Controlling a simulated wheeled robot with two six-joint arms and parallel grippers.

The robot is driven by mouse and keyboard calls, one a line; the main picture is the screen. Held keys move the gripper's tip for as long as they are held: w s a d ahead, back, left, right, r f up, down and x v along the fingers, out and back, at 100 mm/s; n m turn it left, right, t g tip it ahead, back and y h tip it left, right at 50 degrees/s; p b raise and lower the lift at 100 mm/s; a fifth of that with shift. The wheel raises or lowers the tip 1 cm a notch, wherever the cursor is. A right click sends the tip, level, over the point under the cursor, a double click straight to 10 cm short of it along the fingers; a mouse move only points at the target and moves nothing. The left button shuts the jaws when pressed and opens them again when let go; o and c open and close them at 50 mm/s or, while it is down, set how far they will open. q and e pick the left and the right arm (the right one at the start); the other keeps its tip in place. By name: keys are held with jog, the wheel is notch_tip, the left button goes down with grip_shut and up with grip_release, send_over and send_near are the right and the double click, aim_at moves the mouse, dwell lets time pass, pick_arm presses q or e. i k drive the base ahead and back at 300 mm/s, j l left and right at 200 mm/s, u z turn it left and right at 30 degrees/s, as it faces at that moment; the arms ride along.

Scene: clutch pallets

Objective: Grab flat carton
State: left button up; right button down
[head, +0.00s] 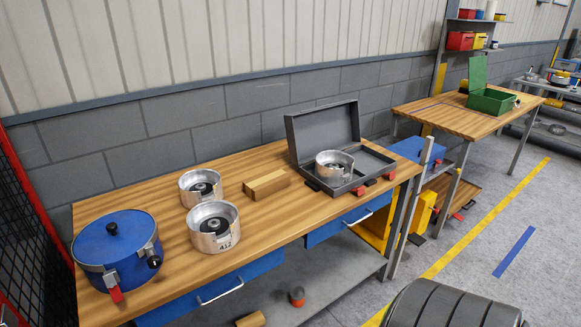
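No thing that is clearly a flat carton shows in the head view. A small tan block-like piece (267,184) lies on the wooden workbench (240,225), between the metal cups and the grey case. I cannot tell whether it is wood or cardboard. A similar tan piece (250,320) shows partly on the lower shelf, cut off by the bottom edge. Neither of my grippers is in view.
The bench holds a blue lidded pot (110,248), two metal cups (214,226) (200,187) and an open grey case (325,140) with another cup (334,167). A second table (445,115) bears a green box (490,100). A dark ribbed object (450,305) fills the lower right.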

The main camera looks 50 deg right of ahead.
aim_at(257, 188)
jog(key=z, duration=1.45)
